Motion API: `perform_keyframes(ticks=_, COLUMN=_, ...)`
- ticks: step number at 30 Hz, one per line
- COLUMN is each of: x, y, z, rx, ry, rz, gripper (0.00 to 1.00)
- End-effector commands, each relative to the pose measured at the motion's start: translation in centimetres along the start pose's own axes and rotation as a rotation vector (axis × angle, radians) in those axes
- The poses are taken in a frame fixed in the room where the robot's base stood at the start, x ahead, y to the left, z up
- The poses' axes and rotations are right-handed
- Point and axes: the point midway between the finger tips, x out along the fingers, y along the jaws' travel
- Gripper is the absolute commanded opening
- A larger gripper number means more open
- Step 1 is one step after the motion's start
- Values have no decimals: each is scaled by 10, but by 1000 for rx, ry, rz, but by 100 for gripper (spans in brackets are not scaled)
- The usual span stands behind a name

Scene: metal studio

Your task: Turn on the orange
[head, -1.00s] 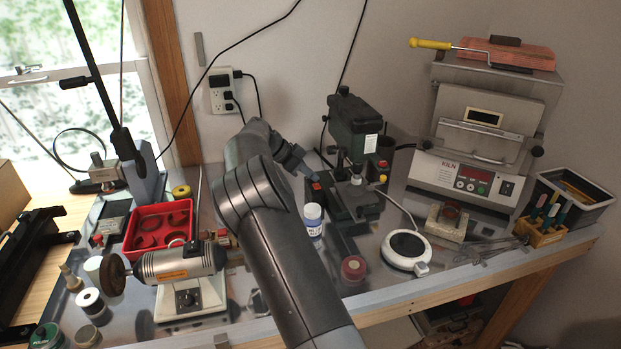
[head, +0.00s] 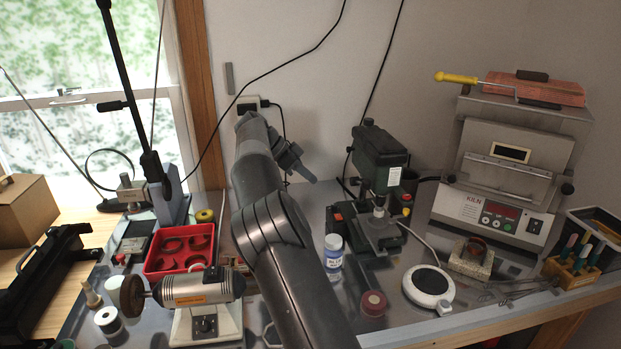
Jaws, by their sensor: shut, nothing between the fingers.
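No orange fruit shows in the head view. The bench polishing motor (head: 205,287) at lower left has an orange label on its silver body and a dial on its white base. The dark green drill press (head: 379,160) has a red-orange button (head: 338,217) at the left of its base. My gripper (head: 312,179) is shut and empty, in the air left of the drill press head, pointing right and down. It appears apart from the press and the button. Its fingertips are small and dark here.
A red tray (head: 182,262) sits behind the motor. A kiln (head: 502,180) fills the right.

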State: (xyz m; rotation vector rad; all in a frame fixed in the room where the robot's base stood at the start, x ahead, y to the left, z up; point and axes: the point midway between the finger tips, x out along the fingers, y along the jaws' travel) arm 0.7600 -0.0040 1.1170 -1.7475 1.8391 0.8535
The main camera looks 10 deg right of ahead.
Motion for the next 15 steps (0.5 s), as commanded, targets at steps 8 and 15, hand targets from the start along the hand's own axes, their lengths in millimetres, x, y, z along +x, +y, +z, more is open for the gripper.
perform_keyframes(ticks=8, x=0, y=7, z=-1, rx=0, ry=-3, rz=1, gripper=0)
perform_keyframes(ticks=15, x=0, y=14, z=0, rx=-1, ry=1, rz=0, gripper=0)
